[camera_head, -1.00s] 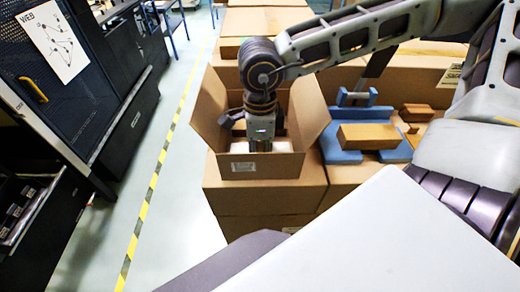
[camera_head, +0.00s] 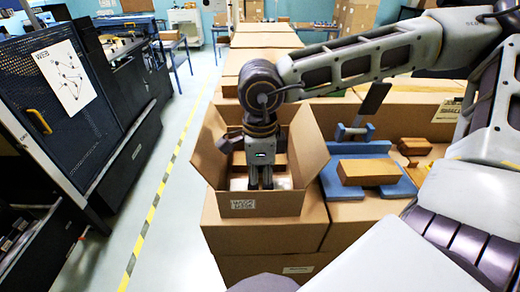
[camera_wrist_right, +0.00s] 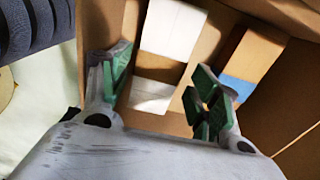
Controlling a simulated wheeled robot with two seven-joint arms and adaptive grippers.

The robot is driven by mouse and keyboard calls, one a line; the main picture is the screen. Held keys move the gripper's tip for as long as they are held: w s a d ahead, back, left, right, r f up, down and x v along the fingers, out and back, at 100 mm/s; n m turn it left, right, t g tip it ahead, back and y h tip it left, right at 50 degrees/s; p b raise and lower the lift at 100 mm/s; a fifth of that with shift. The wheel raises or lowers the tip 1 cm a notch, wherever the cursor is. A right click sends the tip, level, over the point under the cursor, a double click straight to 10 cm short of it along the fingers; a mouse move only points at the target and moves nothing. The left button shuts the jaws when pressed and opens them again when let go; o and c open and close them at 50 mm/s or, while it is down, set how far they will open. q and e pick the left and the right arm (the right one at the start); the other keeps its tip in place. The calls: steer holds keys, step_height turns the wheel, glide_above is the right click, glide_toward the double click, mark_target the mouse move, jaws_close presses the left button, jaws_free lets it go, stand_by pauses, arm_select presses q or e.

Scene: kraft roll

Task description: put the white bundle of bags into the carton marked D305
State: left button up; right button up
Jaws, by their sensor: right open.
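The white bundle of bags (camera_wrist_right: 172,30) with a brown band lies inside the open carton (camera_head: 272,205). In the head view, white parts of it (camera_head: 238,184) show beside my right gripper's fingers. The carton has a small label on its front; I cannot read its mark surely. My right gripper (camera_head: 261,184) points down into the carton. In the right wrist view its fingers (camera_wrist_right: 160,82) are open and apart, to either side of the bundle, with nothing gripped. My left gripper is not in view.
A brown block with a blue band (camera_wrist_right: 250,55) lies beside the bundle in the carton. Right of the carton, a brown block (camera_head: 368,171) rests on a blue holder (camera_head: 385,187). Raised flaps surround the carton. A dark cabinet (camera_head: 60,100) stands left across the aisle.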

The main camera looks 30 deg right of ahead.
mark_target(260, 188)
step_height(260, 188, up, 9)
steer(key=b, duration=0.1)
steer(key=shift+f, duration=0.15)
stand_by(0.4)
stand_by(0.8)
